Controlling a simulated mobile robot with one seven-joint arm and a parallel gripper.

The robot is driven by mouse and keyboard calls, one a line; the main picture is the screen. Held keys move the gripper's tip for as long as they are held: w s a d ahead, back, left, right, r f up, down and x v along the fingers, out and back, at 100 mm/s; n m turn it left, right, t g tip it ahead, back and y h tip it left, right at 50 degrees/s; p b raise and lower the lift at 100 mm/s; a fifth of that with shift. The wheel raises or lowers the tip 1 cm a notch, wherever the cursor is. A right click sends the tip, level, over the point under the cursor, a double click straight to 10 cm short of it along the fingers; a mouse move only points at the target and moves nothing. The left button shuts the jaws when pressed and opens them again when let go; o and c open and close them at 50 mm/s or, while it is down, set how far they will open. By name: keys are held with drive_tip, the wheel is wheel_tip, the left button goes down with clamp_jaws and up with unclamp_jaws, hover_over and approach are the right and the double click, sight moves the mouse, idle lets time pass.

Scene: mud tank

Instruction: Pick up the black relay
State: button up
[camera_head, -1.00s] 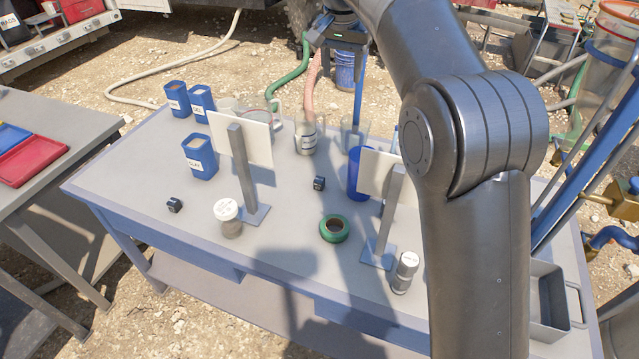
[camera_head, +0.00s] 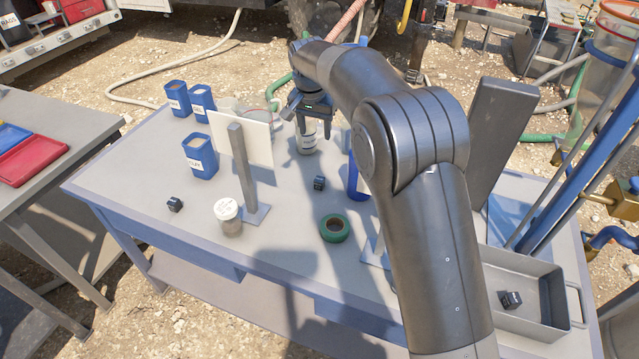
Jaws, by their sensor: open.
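Three small black cubes that look like relays are in view. One black relay (camera_head: 319,183) stands on the grey-topped table near its middle. Another black relay (camera_head: 174,204) is near the table's left front edge. A third black relay (camera_head: 510,300) lies in the grey metal tray at the right. My gripper (camera_head: 314,126) points down over the back part of the table, in line with a labelled jar (camera_head: 306,141). Its two fingers are apart with nothing seen between them. It is beyond the middle relay and above the tabletop.
A post with a white panel (camera_head: 240,165) stands left of the middle relay. A green tape roll (camera_head: 334,228) and a white-lidded jar (camera_head: 228,217) are in front. Blue containers (camera_head: 199,155) stand at the back left. My arm hides much of the table's right side.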

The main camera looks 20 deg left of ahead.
hover_over(319, 179)
drive_tip(key=f, duration=1.4)
drive_tip(key=shift+s+a+f, duration=0.1)
drive_tip(key=shift+s+a, duration=0.15)
drive_tip(key=shift+a, duration=0.05)
drive_tip(key=shift+w+d+f, duration=0.15)
drive_tip(key=shift+d+f, duration=0.05)
drive_tip(key=shift+f, duration=1.15)
drive_tip(key=shift+w+d+f, duration=0.1)
drive_tip(key=shift+d+f, duration=0.05)
drive_tip(key=shift+f, duration=1.2)
drive_tip(key=shift+c, duration=0.4)
drive_tip(key=c, duration=1)
